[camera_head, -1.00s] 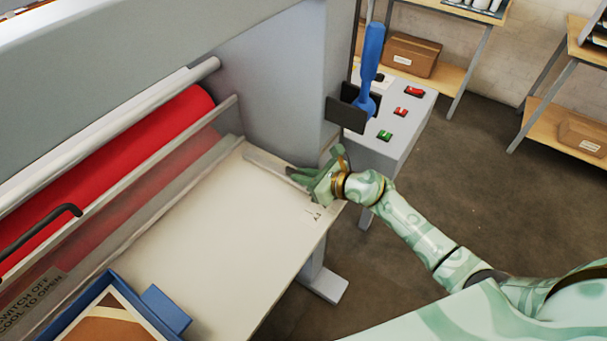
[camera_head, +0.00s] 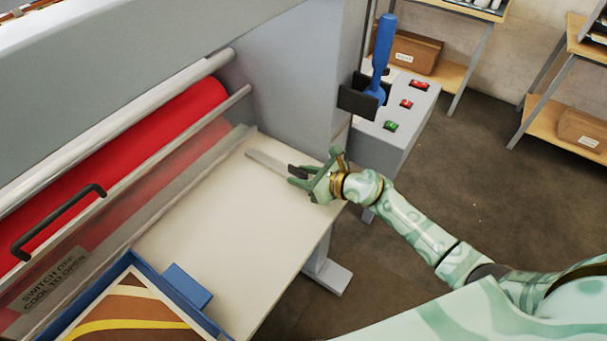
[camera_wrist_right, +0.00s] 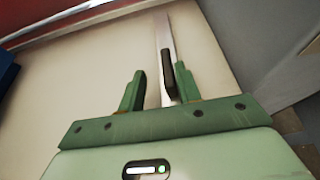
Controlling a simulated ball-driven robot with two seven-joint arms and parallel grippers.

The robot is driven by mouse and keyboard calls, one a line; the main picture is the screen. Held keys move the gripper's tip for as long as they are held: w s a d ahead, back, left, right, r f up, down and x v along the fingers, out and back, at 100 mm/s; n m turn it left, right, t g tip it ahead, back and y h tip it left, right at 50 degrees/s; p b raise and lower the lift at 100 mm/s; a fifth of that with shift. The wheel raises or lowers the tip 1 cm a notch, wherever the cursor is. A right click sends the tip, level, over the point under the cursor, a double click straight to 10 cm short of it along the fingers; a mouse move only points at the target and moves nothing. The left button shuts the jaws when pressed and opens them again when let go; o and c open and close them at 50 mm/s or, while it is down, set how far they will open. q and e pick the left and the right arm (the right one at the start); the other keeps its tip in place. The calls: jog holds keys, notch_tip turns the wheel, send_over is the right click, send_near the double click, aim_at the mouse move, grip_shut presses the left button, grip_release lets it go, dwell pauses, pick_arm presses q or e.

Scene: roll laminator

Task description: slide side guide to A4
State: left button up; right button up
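The side guide (camera_head: 265,162) is a thin pale metal strip lying on the cream feed table (camera_head: 225,230), near its right end by the grey housing. A dark upright tab (camera_wrist_right: 169,72) stands on it. My right gripper (camera_wrist_right: 157,82) is open over the table, with the tab between its fingers, close to the right finger and apart from the left one. In the head view my right gripper (camera_head: 299,177) hides the guide's near end. No A4 mark is readable. My left gripper is not in view.
A blue tray (camera_head: 180,285) with a printed sheet sits at the table's near left. A red roller (camera_head: 150,125) lies behind a clear cover with a black handle (camera_head: 60,215). A blue lever (camera_head: 382,55) and a button box (camera_head: 400,110) stand at the right.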

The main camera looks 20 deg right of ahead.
jog(key=shift+s+d+r, duration=0.1)
jog(key=shift+s+d, duration=0.1)
jog(key=shift+d, duration=0.35)
jog(key=p+v, duration=0.1)
jog(key=v, duration=1.4)
jog(key=shift+s, duration=0.3)
jog(key=shift+a+r, duration=0.1)
